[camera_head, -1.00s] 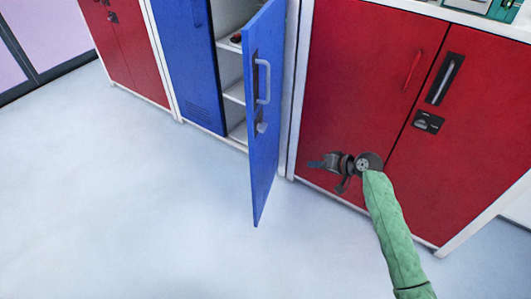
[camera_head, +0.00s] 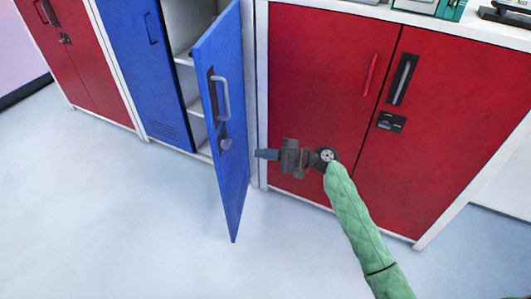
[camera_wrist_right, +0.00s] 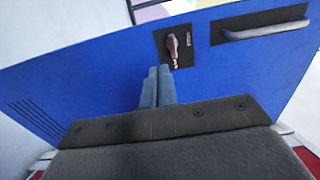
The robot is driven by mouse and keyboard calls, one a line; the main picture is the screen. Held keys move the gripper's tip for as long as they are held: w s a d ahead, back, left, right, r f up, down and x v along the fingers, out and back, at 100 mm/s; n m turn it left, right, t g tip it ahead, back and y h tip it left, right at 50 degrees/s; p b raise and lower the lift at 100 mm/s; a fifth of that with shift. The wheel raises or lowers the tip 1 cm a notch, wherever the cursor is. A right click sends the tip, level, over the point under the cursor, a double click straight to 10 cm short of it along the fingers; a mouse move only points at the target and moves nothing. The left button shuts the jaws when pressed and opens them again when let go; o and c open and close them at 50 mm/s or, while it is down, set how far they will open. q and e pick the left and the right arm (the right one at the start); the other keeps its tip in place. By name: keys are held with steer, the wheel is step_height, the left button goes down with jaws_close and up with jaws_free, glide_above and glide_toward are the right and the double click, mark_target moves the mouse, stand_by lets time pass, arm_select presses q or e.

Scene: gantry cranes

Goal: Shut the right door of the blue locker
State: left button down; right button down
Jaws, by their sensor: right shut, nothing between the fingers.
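The blue locker (camera_head: 158,80) stands at the upper left in the head view, its left door shut. Its right door (camera_head: 232,175) stands wide open, swung out toward me, with a grey bar handle and a lock below it. My right gripper (camera_head: 262,154) is shut and empty, just right of the door's outer face, pointing left. In the right wrist view the shut fingers (camera_wrist_right: 158,86) point at the blue door (camera_wrist_right: 100,85), close to its lock (camera_wrist_right: 174,47) and handle (camera_wrist_right: 265,29); contact cannot be told. My left gripper is not in view.
A red cabinet (camera_head: 310,80) stands right of the locker, behind my right arm. Another red cabinet (camera_head: 95,70) stands on the left. Shelves (camera_head: 190,60) show inside the open locker. The pale floor (camera_head: 110,220) in front is clear.

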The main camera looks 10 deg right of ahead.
steer(key=x, duration=1)
steer(key=shift+a+p, duration=0.25)
steer(key=shift+p, duration=0.05)
steer(key=shift+w+f, duration=0.1)
